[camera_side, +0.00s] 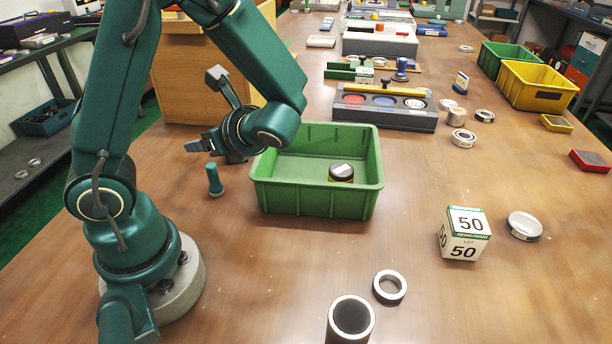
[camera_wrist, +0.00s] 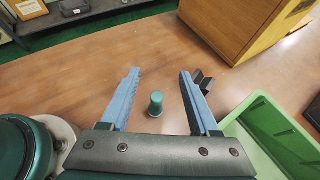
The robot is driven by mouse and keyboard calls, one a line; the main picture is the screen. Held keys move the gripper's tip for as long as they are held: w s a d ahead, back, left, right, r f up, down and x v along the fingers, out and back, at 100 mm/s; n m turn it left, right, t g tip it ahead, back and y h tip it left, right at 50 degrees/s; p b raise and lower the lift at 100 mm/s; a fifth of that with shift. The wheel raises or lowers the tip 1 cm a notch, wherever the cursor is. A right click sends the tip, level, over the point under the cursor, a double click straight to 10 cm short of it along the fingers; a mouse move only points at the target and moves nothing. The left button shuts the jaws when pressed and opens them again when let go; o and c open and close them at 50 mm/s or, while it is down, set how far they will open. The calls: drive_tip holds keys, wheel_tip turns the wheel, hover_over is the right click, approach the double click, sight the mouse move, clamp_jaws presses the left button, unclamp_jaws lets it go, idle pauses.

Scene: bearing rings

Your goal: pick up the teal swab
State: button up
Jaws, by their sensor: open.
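The teal swab (camera_side: 214,179) stands upright on the wooden table, left of the green bin and near my arm's base. It also shows in the wrist view (camera_wrist: 156,103), between and below my two blue fingers. My gripper (camera_side: 197,146) is above the swab and a little to its left in the side view, apart from it. In the wrist view my gripper (camera_wrist: 159,76) has its fingers spread wide with nothing between them at their own height.
A wooden cabinet (camera_side: 205,75) is behind. A white box marked 50 (camera_side: 463,236), a ring (camera_side: 389,288) and a dark cylinder (camera_side: 350,318) stand further right and front.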

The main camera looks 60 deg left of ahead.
sight(211, 166)
wheel_tip(211, 166, down, 6)
drive_tip(key=shift+r, duration=0.2)
drive_tip(key=shift+s+a+f, duration=0.1)
drive_tip(key=shift+a+f, duration=0.1)
drive_tip(key=shift+x, duration=2.35)
clamp_jaws()
